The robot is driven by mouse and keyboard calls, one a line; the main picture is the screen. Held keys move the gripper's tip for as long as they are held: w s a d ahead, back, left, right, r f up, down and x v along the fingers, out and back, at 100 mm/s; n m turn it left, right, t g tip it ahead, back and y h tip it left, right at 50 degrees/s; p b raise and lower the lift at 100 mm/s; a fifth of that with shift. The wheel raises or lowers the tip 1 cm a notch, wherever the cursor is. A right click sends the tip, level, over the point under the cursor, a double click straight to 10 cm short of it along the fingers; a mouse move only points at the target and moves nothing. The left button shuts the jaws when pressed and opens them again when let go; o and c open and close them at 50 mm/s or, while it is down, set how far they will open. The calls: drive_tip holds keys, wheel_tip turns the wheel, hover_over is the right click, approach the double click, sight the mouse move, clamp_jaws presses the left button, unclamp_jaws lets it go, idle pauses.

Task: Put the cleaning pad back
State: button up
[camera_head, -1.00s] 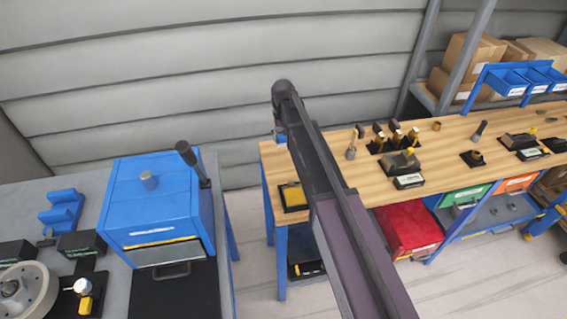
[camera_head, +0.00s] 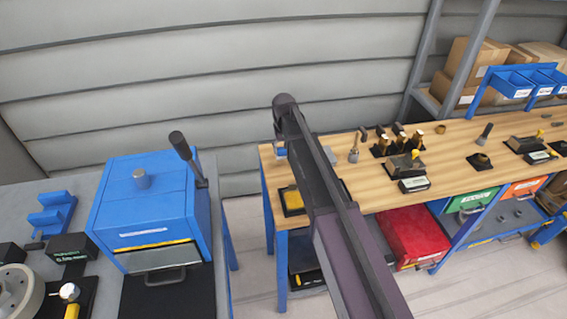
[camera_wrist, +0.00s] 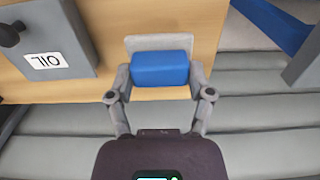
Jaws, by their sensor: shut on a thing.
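In the wrist view a blue block-shaped pad (camera_wrist: 160,68), which I take for the cleaning pad, sits between the fingers of my gripper (camera_wrist: 161,80). The fingers are closed on its two sides. A pale grey flat piece (camera_wrist: 158,42) shows just beyond the pad; I cannot tell if it is joined to it. The wooden bench top (camera_wrist: 165,14) lies below. In the head view my arm hides most of the gripper, and a bit of blue (camera_head: 280,153) shows beside it at the bench's left end.
In the head view, a black-and-yellow tray (camera_head: 292,201), upright tools (camera_head: 399,140) and a labelled stand (camera_head: 409,170) occupy the bench. A blue machine (camera_head: 150,210) stands left, across a gap.

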sight(284, 165)
drive_tip(key=shift+f, duration=0.5)
drive_tip(key=shift+f+b, duration=1.85)
drive_tip(key=shift+b, duration=0.25)
drive_tip(key=shift+f, duration=0.15)
drive_tip(key=o, duration=1)
wheel_tip(284, 165, up, 12)
drive_tip(key=p, duration=1.2)
drive_tip(key=shift+r, duration=0.2)
drive_tip(key=shift+d, duration=0.1)
